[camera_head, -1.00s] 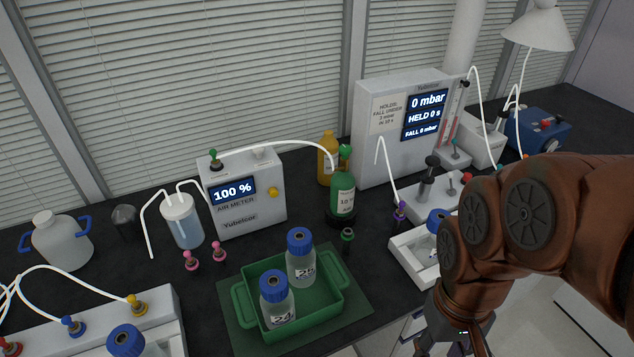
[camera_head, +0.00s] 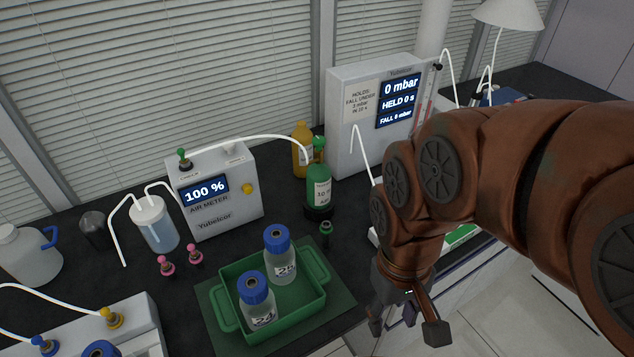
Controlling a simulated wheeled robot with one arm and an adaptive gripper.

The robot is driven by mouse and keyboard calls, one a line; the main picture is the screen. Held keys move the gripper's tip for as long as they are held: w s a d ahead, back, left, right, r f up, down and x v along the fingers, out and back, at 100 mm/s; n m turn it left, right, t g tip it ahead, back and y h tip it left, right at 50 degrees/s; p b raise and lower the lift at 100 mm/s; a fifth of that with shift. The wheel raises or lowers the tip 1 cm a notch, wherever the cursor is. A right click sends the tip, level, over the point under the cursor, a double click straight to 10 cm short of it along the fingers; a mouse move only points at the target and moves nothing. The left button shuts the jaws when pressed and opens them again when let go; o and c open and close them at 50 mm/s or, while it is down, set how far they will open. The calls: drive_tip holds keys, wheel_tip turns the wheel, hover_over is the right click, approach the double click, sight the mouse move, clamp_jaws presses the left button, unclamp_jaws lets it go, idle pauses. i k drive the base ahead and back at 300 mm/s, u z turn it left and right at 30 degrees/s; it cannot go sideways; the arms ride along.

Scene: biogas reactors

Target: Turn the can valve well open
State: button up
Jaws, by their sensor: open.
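The green can (camera_head: 319,187) stands upright on the bench, right of the air meter. Its green valve (camera_head: 318,145) sits on top, where a white tube ends; how far it is turned cannot be told. My gripper (camera_head: 406,322) is open and empty at the lower right. It hangs in front of and below the can, apart from it, near the bench's front edge.
The air meter (camera_head: 216,198) reads 100 %. A green tray (camera_head: 226,315) holds two blue-capped bottles. A yellow bottle (camera_head: 299,151) stands behind the can. A pressure box (camera_head: 347,134) reading 0 mbar stands to the right, partly behind my arm.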

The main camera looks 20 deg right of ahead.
sight(318, 141)
drive_tip(key=u, duration=3.2)
drive_tip(key=k, duration=0.55)
drive_tip(key=z, duration=1.45)
